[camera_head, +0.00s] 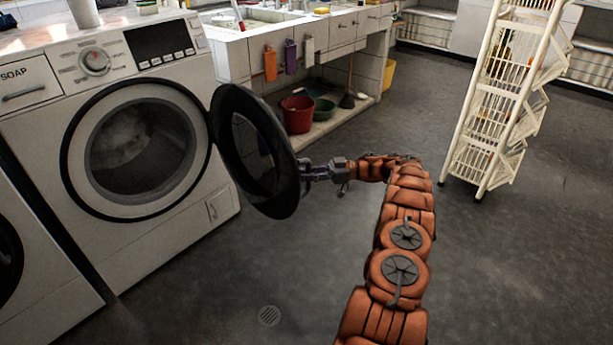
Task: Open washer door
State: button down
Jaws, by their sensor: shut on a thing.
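A white washer (215,190) stands at the left with its drum opening (137,155) showing. Its round dark door (255,150) is swung out from the front on its right side, with a wide gap to the opening. My gripper (306,174) is at the door's right edge and shut on it. My orange arm reaches there from the bottom right. The fingertips are small and partly hidden by the door rim.
A second washer (40,270) stands at the lower left. A white rack (500,100) stands at the right. A red bucket (298,113) and green basin (324,110) sit under the sink counter (280,35). Grey floor is clear around the arm.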

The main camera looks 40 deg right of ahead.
jog(key=c, duration=1.3)
grip_release()
jog(key=shift+s+d, duration=0.1)
jog(key=shift+c, duration=0.2)
jog(key=shift+o, duration=1.2)
send_near(290, 149)
jog(key=shift+x, duration=2.2)
jog(key=shift+d+f, duration=0.15)
jog(key=shift+f, duration=0.05)
